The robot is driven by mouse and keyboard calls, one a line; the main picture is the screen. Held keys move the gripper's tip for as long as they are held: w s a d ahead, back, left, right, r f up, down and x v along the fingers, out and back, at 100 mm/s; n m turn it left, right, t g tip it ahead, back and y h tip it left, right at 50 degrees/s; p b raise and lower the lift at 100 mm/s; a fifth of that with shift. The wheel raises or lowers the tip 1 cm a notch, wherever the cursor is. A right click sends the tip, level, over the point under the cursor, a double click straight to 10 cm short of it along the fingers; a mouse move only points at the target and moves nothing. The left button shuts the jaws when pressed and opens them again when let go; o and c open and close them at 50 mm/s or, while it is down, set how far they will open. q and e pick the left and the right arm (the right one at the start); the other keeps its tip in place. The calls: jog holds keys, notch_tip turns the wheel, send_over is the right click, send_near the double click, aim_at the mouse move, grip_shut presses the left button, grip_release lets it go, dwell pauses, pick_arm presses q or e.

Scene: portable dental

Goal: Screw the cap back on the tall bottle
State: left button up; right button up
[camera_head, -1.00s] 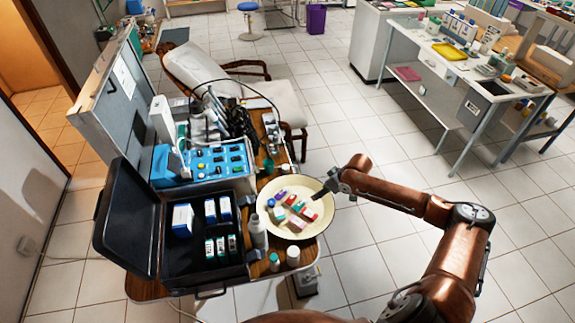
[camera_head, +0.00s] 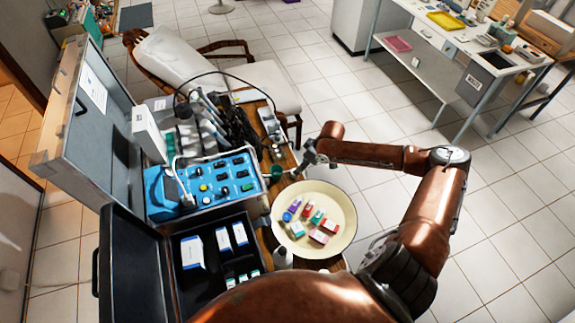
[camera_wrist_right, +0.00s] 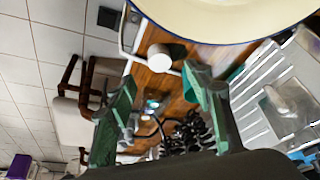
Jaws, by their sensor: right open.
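The tall bottle (camera_head: 283,257) is white and stands at the near left of the cream plate; my arm hides its lower part, and I cannot tell whether its top is capped. My right gripper (camera_head: 287,172) is past the far rim of the plate, above the wooden table strip. In the right wrist view its green fingers (camera_wrist_right: 160,75) are apart with nothing held. A small white cylinder (camera_wrist_right: 160,58) shows on the wood just beyond the fingertips; I cannot tell if it is the cap. My left gripper is not in view.
The cream plate (camera_head: 340,205) holds several small coloured boxes. A blue dental unit (camera_head: 160,208) and an open black case (camera_head: 185,300) with boxes fill the left side. Cables and instruments (camera_head: 225,125) crowd the far table. Open floor lies to the right.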

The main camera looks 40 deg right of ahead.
jog(key=shift+b+x, duration=0.3)
jog(key=shift+x, duration=0.85)
jog(key=shift+d+f, duration=0.1)
jog(key=b+x, duration=0.1)
jog(key=x, duration=0.3)
jog(key=shift+w+f, duration=0.2)
jog(key=shift+f, duration=0.05)
jog(key=shift+w+f, duration=0.1)
jog(key=shift+f, duration=0.15)
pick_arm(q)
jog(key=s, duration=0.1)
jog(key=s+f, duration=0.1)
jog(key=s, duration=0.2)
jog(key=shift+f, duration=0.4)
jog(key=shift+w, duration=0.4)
pick_arm(e)
jog(key=shift+c, duration=0.4)
jog(key=c, duration=0.7)
